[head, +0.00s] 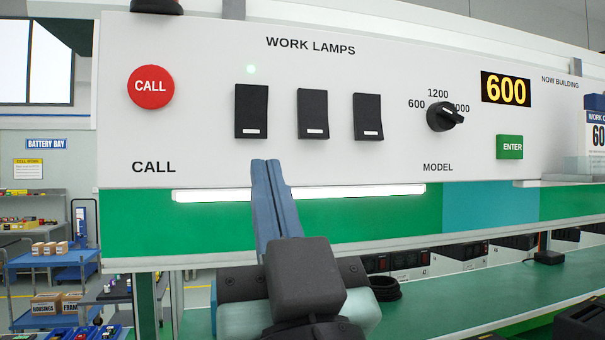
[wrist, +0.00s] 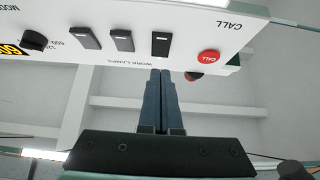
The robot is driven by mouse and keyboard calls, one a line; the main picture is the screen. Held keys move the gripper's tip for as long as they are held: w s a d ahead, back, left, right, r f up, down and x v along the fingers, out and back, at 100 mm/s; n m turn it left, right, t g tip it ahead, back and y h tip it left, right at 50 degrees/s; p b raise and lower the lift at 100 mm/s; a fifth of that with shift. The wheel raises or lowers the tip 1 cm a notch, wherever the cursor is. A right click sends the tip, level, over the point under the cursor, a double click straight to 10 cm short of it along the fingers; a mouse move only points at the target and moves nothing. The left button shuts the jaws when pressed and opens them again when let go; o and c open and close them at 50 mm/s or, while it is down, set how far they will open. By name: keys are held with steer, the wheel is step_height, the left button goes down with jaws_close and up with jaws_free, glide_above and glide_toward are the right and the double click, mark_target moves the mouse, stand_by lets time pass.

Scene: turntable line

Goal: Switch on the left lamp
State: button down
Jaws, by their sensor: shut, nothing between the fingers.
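The white panel (head: 385,60) marked WORK LAMPS carries three black rocker switches in a row.
A red CALL button (head: 151,87) sits left of the switches. A black model knob (head: 444,117), a display (head: 506,89) reading 600 and a green ENTER button (head: 510,147) are to the right. A bright white light strip (head: 330,191) runs below the panel, above a green bench (head: 470,284).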

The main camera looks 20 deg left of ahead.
step_height(320, 180, down, 4)
steer(key=s+d+b, duration=0.1)
steer(key=s+b, duration=0.1)
steer(key=d+r+m+t+h, duration=0.2)
steer(key=d+m+t+h, duration=0.4)
steer(key=d+h, duration=0.5)
steer(key=h, duration=0.3)
steer(key=shift+r+m, duration=0.25)
steer(key=shift+m, duration=0.15)
